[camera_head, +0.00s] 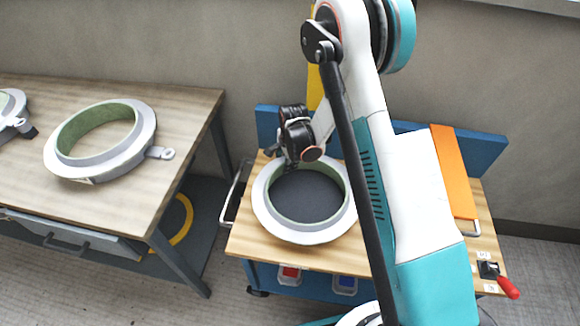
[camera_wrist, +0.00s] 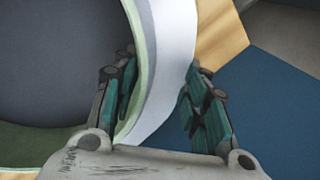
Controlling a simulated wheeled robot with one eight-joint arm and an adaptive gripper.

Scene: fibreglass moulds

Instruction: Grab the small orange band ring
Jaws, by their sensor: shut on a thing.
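A pale grey-white ring mould (camera_head: 297,233) with a green inner wall sits over the wooden cart top (camera_head: 245,240); a dark grey surface shows inside it. My gripper (camera_head: 288,163) is at its far left rim. In the wrist view, my gripper (camera_wrist: 160,68) straddles the ring's wall (camera_wrist: 168,60), one finger inside the opening and one outside, shut on it. I cannot tell whether the ring is lifted. No orange band shows on this ring. My arm hides part of its right side.
A similar ring mould (camera_head: 98,165) lies on the wooden table (camera_head: 60,210) at left. A yellow ring (camera_head: 180,225) lies on the shelf below. The cart has a blue back panel (camera_head: 480,150), an orange strip (camera_head: 455,175) and a red-handled clamp (camera_head: 507,287) at right.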

